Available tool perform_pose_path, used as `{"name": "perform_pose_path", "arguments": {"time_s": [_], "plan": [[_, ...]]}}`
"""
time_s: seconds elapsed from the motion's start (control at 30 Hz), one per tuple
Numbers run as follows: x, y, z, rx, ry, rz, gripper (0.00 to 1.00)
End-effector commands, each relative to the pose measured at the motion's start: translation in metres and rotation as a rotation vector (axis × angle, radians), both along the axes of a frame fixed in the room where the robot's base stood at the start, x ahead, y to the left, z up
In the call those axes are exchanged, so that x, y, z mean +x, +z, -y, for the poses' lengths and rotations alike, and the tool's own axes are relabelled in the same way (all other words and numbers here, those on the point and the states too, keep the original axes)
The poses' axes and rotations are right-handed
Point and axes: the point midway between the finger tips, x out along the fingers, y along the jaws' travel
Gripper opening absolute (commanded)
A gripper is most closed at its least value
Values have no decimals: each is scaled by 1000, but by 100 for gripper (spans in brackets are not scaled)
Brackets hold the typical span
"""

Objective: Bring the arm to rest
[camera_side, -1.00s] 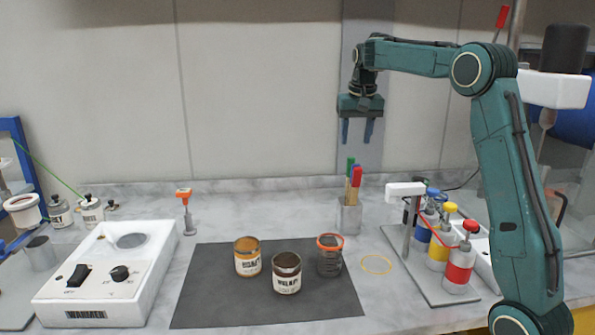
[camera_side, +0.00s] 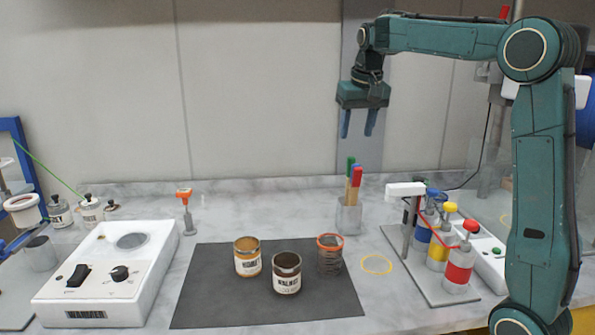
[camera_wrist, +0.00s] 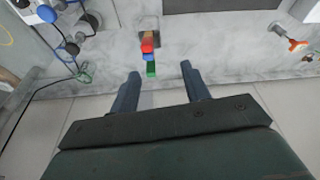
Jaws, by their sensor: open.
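My gripper (camera_side: 358,123) hangs high above the back of the bench in the side view, its fingers pointing down, apart and empty. In the wrist view its two blue fingers (camera_wrist: 158,82) are spread, with nothing between them. My gripper is above the metal holder (camera_side: 348,217) with red, green and blue-handled tools (camera_side: 354,180), and clear of it. The tools also show in the wrist view (camera_wrist: 149,55), just beyond the fingertips.
A dark mat (camera_side: 215,290) bears jars labelled honey (camera_side: 248,262) and walnut (camera_side: 287,280), plus an orange-rimmed glass (camera_side: 329,258). A white warmer (camera_side: 100,275) stands left. A rack of colored bottles (camera_side: 440,245) stands right. The air around my gripper is clear.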

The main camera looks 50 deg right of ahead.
Motion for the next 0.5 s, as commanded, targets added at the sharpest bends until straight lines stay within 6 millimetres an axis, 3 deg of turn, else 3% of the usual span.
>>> {"name": "perform_pose_path", "arguments": {"time_s": [0.23,0.5], "plan": [[-42,4,-56,-29,134,38,47],[-93,-8,-107,-50,278,82,47]]}}
